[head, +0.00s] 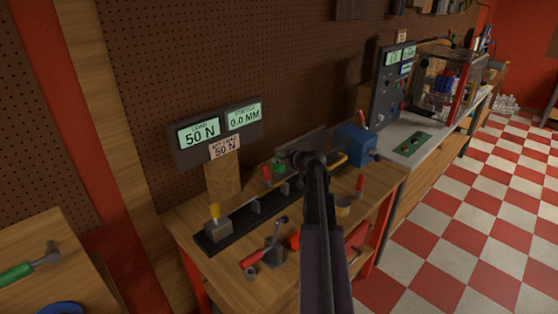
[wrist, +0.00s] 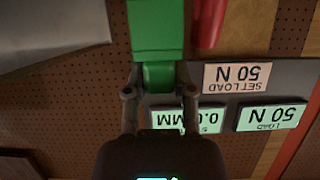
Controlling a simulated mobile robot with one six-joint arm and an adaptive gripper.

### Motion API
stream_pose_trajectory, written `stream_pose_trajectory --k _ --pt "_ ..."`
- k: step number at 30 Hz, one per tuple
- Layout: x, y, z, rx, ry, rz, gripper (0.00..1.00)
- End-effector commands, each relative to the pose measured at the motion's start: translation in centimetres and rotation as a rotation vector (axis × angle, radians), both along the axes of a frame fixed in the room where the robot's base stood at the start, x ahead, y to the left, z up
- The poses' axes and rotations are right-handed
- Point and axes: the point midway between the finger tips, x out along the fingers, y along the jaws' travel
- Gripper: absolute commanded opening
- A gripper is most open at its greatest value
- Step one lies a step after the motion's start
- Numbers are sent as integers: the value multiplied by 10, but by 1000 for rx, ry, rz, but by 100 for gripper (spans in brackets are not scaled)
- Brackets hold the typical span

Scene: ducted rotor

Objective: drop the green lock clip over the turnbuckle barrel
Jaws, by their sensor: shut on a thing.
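My gripper (wrist: 158,82) is shut on a green block-like piece, the green lock clip (wrist: 158,35), which extends upward out of the wrist view. In the head view my gripper (head: 292,158) is at the end of my dark arm, over the back part of the bench. A small green patch (head: 278,171) shows just below it there; I cannot tell whether it is the held clip. I cannot make out the turnbuckle barrel; my arm covers part of the black rail (head: 236,232) on the bench.
Displays (head: 200,133) read 50 N and 0.0 mm above a set-load sign (head: 225,147). A blue vise-like block (head: 355,145) stands right of my gripper. A lever tool (head: 275,248) and red-handled tools lie in front. A red rod (wrist: 208,20) shows beside the clip in the wrist view.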

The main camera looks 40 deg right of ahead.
Motion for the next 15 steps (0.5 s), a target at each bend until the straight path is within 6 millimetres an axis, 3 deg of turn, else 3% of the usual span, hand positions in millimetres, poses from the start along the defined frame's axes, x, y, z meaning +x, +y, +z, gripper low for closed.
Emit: stream_pose_trajectory --k 15 --pt "-1 -1 -32 0 0 -1 0"
